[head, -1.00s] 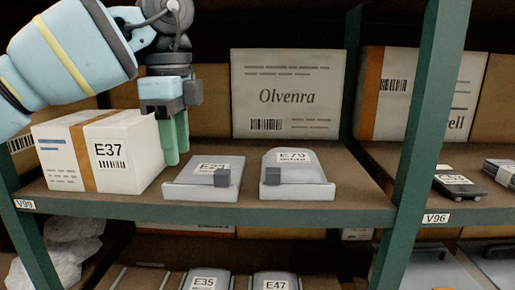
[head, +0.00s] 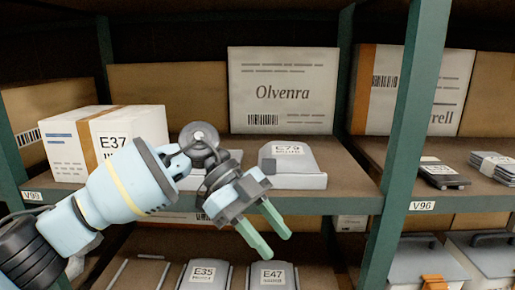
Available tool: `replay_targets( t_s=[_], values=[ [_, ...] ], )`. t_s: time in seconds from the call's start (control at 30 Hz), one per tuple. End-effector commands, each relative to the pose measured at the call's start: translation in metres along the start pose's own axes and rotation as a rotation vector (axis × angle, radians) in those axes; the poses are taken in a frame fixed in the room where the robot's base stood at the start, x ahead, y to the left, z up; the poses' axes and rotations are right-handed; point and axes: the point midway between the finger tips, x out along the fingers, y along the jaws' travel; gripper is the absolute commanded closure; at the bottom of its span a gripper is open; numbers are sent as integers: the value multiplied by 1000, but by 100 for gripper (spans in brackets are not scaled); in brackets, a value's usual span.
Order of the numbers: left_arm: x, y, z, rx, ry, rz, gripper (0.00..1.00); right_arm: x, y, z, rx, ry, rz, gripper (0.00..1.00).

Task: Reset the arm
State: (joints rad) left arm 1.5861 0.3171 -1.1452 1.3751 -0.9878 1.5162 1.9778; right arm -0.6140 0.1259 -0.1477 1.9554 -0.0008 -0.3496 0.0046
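My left arm comes in from the lower left. Its gripper (head: 270,245) is in front of the shelf edge, pointing down and to the right. Its two green fingers are apart with nothing between them. The white box E37 (head: 62,150) stands on the shelf at left, partly hidden by my arm. A grey case E79 (head: 300,176) lies on the shelf behind the gripper. Another grey case beside it is mostly hidden by my wrist. My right gripper is not in view.
The upper shelf (head: 345,200) has a green upright (head: 405,130) at right. The Olvenra box (head: 282,108) stands at the back. Cases E35 (head: 203,275) and E47 (head: 273,275) lie on the shelf below. Dark flat items (head: 440,172) lie right of the upright.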

Motion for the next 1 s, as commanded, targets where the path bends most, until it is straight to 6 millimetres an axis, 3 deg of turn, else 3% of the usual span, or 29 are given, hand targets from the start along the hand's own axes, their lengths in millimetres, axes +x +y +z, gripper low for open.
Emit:
replay_targets(
  t_s=[0.03, 0.2, 0.4, 0.57, 0.77, 1.0],
  values=[
    [18, 0, -1, 37, 103, -12, 62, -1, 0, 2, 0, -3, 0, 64],
    [53, -4, -13, 150, 428, -135, 62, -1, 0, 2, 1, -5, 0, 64],
    [68, -10, -14, 192, 751, -383, 62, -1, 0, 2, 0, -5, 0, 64],
    [68, -13, 4, 150, 935, -641, 62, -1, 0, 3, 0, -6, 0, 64],
    [66, -10, 54, 4, 1044, -995, 62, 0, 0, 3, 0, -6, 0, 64],
    [79, 19, 148, -290, 977, -1391, 62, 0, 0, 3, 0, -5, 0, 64]
  ],
)
